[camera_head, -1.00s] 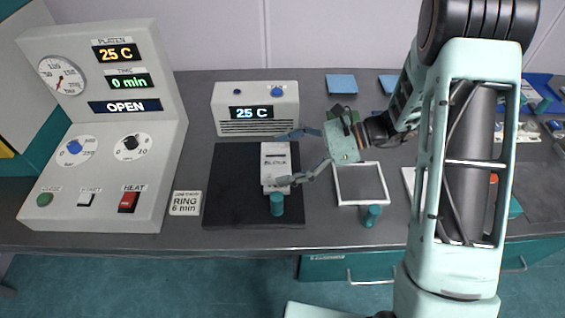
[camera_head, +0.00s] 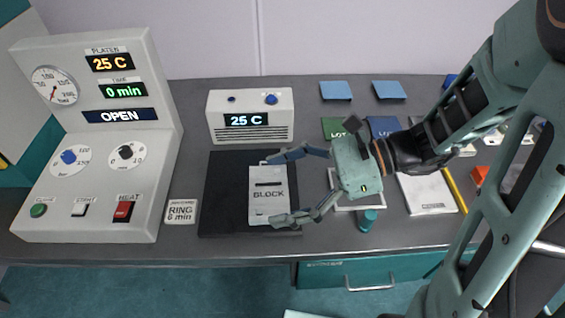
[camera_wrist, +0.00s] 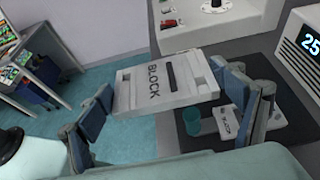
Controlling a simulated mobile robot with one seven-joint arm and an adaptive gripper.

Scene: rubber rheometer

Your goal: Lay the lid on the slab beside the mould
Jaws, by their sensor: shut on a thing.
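My gripper (camera_head: 272,190) is shut on the lid (camera_head: 268,203), a flat light-grey plate lettered BLOCK with a dark slot, gripped across two opposite edges. The lid also shows between my fingers in the wrist view (camera_wrist: 165,82), held above the black slab (camera_head: 222,205) and roughly level. The wrist view shows the pale mould (camera_wrist: 229,124), also lettered, lying on the slab (camera_wrist: 295,135) below and beyond the lid. In the head view the lid and fingers hide the mould. A teal cylinder (camera_wrist: 192,121) stands near the mould in the wrist view.
A control console (camera_head: 95,140) stands left of the slab, with a RING card (camera_head: 181,211) between. A small 25 C unit (camera_head: 250,117) stands behind the slab. To the right are a white-rimmed frame (camera_head: 377,207), a teal cylinder (camera_head: 367,219) and a white plate (camera_head: 427,193). The slab's left part is clear.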

